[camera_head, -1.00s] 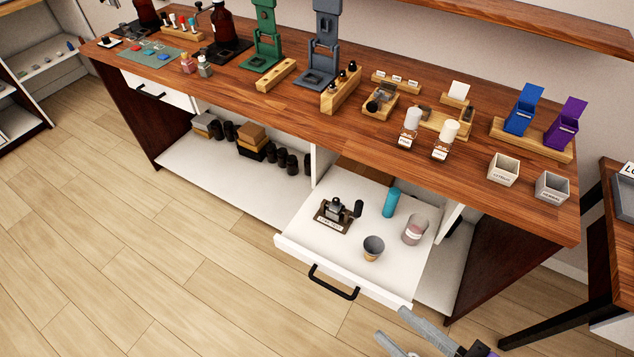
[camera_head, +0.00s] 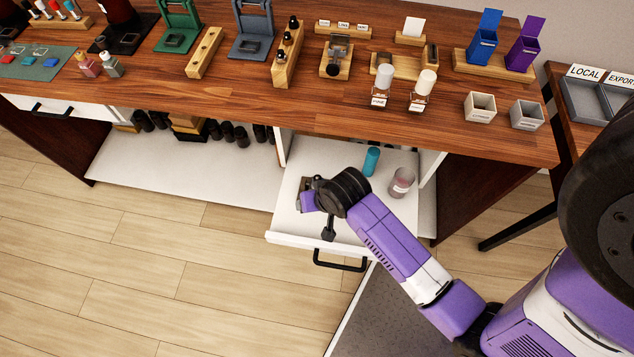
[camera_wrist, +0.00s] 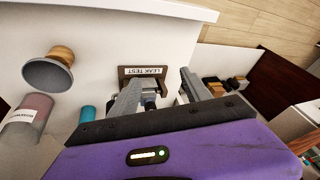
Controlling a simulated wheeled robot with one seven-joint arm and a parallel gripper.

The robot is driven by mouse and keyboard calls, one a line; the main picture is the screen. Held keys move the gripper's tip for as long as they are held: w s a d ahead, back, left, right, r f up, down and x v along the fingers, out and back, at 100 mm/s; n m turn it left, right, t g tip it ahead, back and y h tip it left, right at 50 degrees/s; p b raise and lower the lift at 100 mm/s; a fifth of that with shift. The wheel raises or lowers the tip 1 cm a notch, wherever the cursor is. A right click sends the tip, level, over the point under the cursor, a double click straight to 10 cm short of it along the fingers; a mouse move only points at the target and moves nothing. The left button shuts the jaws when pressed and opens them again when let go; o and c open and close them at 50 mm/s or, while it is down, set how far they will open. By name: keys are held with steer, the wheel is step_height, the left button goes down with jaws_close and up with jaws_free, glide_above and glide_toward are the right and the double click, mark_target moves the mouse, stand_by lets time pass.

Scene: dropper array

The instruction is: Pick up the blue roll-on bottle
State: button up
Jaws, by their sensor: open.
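A light-blue cylinder (camera_head: 371,161) stands in the open drawer in the head view. It also shows in the wrist view (camera_wrist: 87,115), to the left of my gripper. A leak-test stand (camera_wrist: 145,71) with a dark base and white label lies ahead of my gripper (camera_wrist: 160,80). A small dark-blue part (camera_wrist: 150,104) shows in the stand between my fingers. I cannot tell for certain which blue thing is the roll-on bottle. My gripper is open, its fingers either side of the stand's middle, with nothing visibly held. My arm hides most of the stand in the head view.
The white drawer (camera_head: 290,237) is pulled out under the wooden counter (camera_head: 230,100). A pinkish labelled jar (camera_head: 402,181) stands in it to the right. A grey cup with a wooden base (camera_wrist: 50,68) is also in the drawer. Glass bottles and boxes stand on the counter above.

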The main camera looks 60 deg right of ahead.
mark_target(318, 177)
steer(key=w+d+r+m+g, duration=0.1)
steer(key=d, duration=0.1)
steer(key=w+d+r+m+g, duration=0.1)
steer(key=d+r, duration=0.1)
steer(key=d, duration=0.1)
steer(key=w+d+r+m+g+y, duration=0.1)
steer(key=d+g, duration=0.1)
steer(key=d, duration=0.1)
steer(key=shift+w+d+r+m+p, duration=0.1)
steer(key=shift+w+r+m+p, duration=0.1)
steer(key=shift+m+p, duration=0.2)
steer(key=shift+d+r, duration=0.15)
steer(key=shift+d, duration=0.1)
step_height(318, 177, down, 2)
step_height(318, 177, down, 6)
steer(key=shift+w+a+r+p, duration=0.1)
steer(key=shift+r+p, duration=0.1)
steer(key=shift+p, duration=0.15)
steer(key=shift+c, duration=0.5)
jaws_close()
